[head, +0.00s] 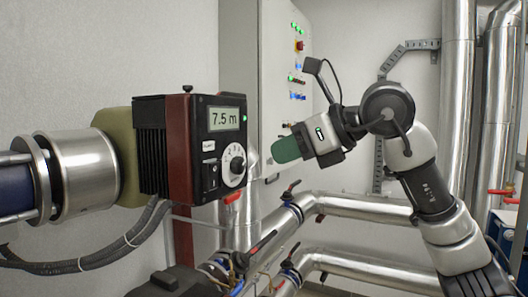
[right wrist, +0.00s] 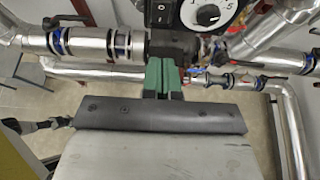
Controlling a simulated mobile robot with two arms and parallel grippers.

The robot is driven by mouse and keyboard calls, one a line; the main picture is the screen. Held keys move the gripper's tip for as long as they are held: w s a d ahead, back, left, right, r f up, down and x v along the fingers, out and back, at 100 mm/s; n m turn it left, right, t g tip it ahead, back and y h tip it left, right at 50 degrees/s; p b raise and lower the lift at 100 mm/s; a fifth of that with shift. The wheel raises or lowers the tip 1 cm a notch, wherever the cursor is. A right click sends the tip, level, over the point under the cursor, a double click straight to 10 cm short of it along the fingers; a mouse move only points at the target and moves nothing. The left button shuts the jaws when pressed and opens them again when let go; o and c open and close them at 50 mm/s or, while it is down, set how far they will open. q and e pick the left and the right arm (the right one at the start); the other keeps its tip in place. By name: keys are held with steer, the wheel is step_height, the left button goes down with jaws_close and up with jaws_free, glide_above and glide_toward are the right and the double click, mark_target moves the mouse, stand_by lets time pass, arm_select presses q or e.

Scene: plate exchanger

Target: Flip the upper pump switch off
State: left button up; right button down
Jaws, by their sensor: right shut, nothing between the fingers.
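The upper pump (head: 176,150) has a dark red and black control box with a display reading 7.5 m. Its front carries a white dial (head: 233,165) and a small black rocker switch (head: 211,174) to the left of the dial. The switch also shows at the top edge of the right wrist view (right wrist: 161,12), beside the dial. Which way the rocker is pressed is too small to tell. My right gripper (head: 279,151) has green fingers, shut and empty, to the right of the pump face and apart from it. The fingers also show in the right wrist view (right wrist: 163,76). My left gripper is not in view.
Silver pipes with valves (head: 340,204) run below and right of the pump. A grey control cabinet (head: 266,60) with lights stands behind. Black corrugated hoses (head: 100,258) hang below the pump. Open space lies between the pump face and my right gripper.

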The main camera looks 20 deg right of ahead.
steer(key=p, duration=0.4)
glide_toward(215, 168)
step_height(215, 168, down, 3)
steer(key=w+a, duration=0.2)
steer(key=shift+w+a+p, duration=0.3)
steer(key=shift+w+p, duration=0.05)
steer(key=shift+w, duration=0.2)
steer(key=shift+w+a+p, duration=0.3)
steer(key=shift+w, duration=0.2)
steer(key=shift+w+a+f, duration=0.1)
steer(key=shift+w+a, duration=0.3)
steer(key=shift+w, duration=0.1)
steer(key=shift+s, duration=0.15)
